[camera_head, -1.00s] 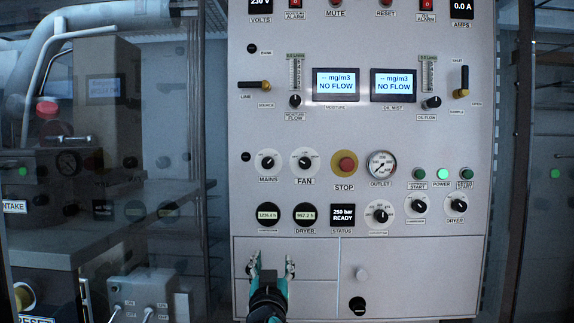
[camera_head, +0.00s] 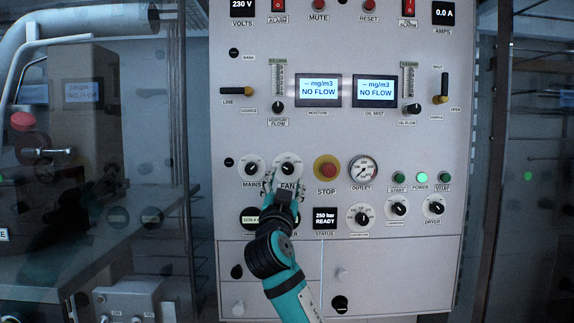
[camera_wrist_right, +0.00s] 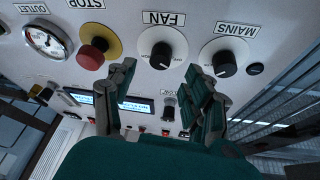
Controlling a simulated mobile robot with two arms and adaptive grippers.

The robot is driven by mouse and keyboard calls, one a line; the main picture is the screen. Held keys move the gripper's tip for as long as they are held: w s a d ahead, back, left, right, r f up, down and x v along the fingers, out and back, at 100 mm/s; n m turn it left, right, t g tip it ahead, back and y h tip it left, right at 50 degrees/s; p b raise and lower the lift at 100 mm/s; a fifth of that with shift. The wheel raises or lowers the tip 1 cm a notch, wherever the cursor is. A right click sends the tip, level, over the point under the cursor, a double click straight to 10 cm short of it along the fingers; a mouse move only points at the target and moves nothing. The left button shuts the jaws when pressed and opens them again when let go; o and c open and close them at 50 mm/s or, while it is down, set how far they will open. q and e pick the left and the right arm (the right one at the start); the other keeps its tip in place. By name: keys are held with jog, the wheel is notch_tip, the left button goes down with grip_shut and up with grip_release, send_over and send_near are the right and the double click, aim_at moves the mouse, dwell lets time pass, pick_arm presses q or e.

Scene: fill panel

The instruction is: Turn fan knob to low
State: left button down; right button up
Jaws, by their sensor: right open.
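The FAN knob (camera_head: 288,168) is a black knob on a round white dial, in the lower middle of the panel. It also shows in the right wrist view (camera_wrist_right: 162,54), where the picture is upside down and its FAN label reads inverted. My right gripper (camera_head: 284,183) is just below the dial in the head view, covering part of the label. In the right wrist view, its two fingers (camera_wrist_right: 162,72) are spread apart with nothing between them. The knob lies ahead of the gap, and I see no clear contact. My left gripper is not in view.
The MAINS knob (camera_head: 251,168) is close on the left of FAN. The red STOP button (camera_head: 327,168) on its yellow ring is close on the right, with the OUTLET gauge (camera_head: 363,169) beyond. My right forearm hides part of the dryer display below.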

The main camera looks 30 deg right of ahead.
aim_at(288, 171)
jog(key=p+x, duration=0.1)
jog(key=x, duration=0.4)
jog(key=shift+f, duration=0.1)
grip_shut()
